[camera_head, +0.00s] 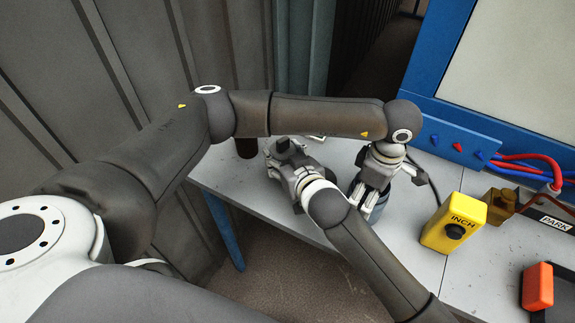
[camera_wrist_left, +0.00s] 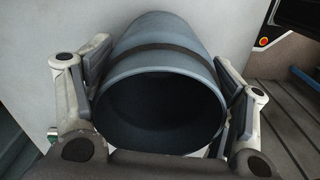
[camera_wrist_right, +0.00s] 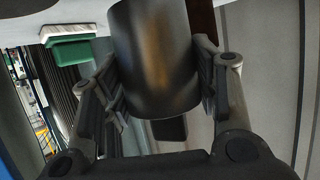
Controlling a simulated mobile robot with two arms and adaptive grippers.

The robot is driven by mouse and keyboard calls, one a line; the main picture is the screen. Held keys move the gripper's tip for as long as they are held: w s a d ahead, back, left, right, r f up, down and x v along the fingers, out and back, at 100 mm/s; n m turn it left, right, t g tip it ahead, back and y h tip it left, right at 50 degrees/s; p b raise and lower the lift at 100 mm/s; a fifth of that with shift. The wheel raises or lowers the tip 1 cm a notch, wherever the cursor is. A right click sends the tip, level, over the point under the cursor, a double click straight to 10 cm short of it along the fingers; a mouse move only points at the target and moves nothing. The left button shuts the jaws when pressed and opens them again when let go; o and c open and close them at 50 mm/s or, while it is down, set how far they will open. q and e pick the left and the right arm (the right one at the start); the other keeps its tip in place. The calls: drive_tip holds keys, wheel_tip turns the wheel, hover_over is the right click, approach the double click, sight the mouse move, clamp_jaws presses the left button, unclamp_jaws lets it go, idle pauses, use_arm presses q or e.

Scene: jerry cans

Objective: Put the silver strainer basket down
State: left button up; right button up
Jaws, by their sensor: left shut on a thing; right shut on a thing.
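My left gripper (camera_head: 374,187) reaches across to the right and is shut on a blue-grey canister (camera_head: 372,210) at the table. In the left wrist view this canister (camera_wrist_left: 160,67) has a dark band and an open, dark mouth towards the camera, with a finger on each side. My right gripper (camera_head: 284,165) is shut on a dark, smooth cylinder (camera_wrist_right: 155,55), seen between its fingers in the right wrist view. In the head view only a small dark part (camera_head: 285,146) shows. No mesh is visible, so I cannot tell whether it is the strainer basket.
The grey table (camera_head: 270,203) has a bare front left part. A dark brown bottle-like thing (camera_head: 247,148) stands at its left end. A green block (camera_wrist_right: 72,50) is near the right gripper. A yellow INCH box (camera_head: 453,224), red-orange box (camera_head: 538,286) and hoses (camera_head: 528,160) are at right.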

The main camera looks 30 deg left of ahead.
drive_tip(key=shift+f, duration=1.65)
drive_tip(key=shift+f, duration=0.1)
drive_tip(key=o, duration=1)
